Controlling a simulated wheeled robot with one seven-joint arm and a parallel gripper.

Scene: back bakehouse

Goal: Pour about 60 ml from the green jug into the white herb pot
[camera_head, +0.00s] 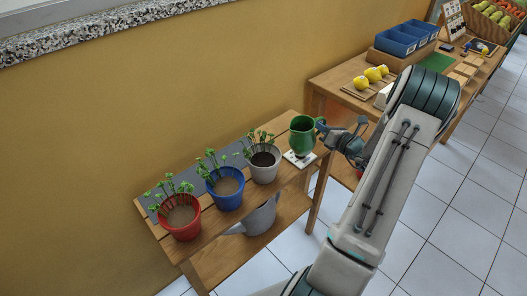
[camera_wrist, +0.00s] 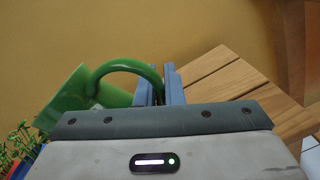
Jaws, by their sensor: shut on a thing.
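The green jug (camera_head: 302,136) is at the right end of the wooden plant bench, over a small white patterned tile. My gripper (camera_head: 340,133) is shut on its handle from the right. In the wrist view the jug (camera_wrist: 82,98) is on the left, with its curved handle running to my gripper (camera_wrist: 159,85). The jug looks upright in the head view; I cannot tell whether it touches the tile. The white herb pot (camera_head: 264,167) stands just left of the jug, with dark soil and green herbs. The jug's contents are hidden.
A blue pot (camera_head: 226,193) and a red pot (camera_head: 181,217) with herbs stand further left on the bench (camera_head: 210,222). A grey watering can (camera_head: 262,216) is on the lower shelf. A second table (camera_head: 350,82) with yellow fruit and blue crates stands behind right.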

